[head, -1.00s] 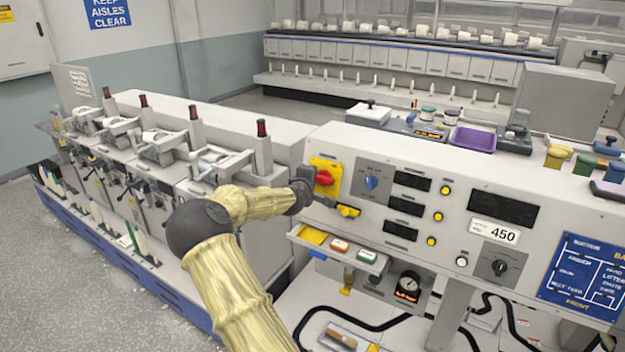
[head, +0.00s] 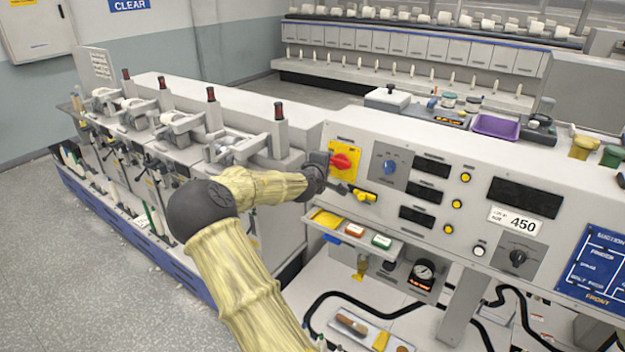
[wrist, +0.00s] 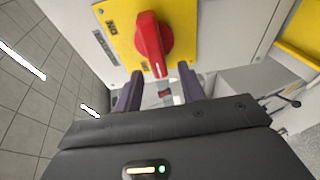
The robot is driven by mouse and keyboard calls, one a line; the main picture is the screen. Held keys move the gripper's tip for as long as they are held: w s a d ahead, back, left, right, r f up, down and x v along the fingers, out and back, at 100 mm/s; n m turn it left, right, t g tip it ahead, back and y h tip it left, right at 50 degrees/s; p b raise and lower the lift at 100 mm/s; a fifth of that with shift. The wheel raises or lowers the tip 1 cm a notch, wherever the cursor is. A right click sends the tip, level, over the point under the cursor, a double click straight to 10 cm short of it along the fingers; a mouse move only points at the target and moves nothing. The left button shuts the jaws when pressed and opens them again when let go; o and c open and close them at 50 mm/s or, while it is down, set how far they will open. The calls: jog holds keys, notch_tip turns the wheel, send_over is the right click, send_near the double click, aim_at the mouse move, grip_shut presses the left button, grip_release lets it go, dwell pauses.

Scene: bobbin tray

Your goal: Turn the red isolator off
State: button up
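The red isolator (head: 341,161) is a red rotary handle on a yellow plate (head: 346,147) at the left end of the control panel. In the wrist view the red handle (wrist: 151,44) stands just beyond my fingers, its long grip running roughly up and down the picture. The yellow plate carries dark lettering; one part reads like "ON". My gripper (wrist: 159,88) is open, with its two dark fingers apart, and the lower end of the handle lies near the gap between the tips. In the head view my gripper (head: 322,168) is beside the isolator, its fingers hardly visible.
A blue knob (head: 389,167) sits right of the isolator, and a yellow knob (head: 364,196) below it. Spindle units with red-topped posts (head: 279,112) stand left of my arm.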

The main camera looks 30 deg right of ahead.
jog(key=b+v, duration=0.3)
jog(key=v, duration=1.1)
jog(key=shift+b, duration=0.3)
jog(key=shift+a, duration=0.1)
jog(key=s+a+f+m+g+y, duration=0.2)
jog(key=s+a+f+y, duration=0.15)
jog(key=f, duration=0.45)
jog(key=s+a+f+m+g+y, duration=0.2)
jog(key=s+a+f+m+y, duration=0.15)
jog(key=f, duration=0.55)
jog(key=s+a+m+g+y, duration=0.1)
jog(key=s+a+y, duration=0.4)
jog(key=s+a, duration=0.9)
jog(key=a+g, duration=0.1)
jog(key=a, duration=0.2)
jog(key=shift+s+a+r+g, duration=0.25)
jog(key=shift+a+g, duration=0.05)
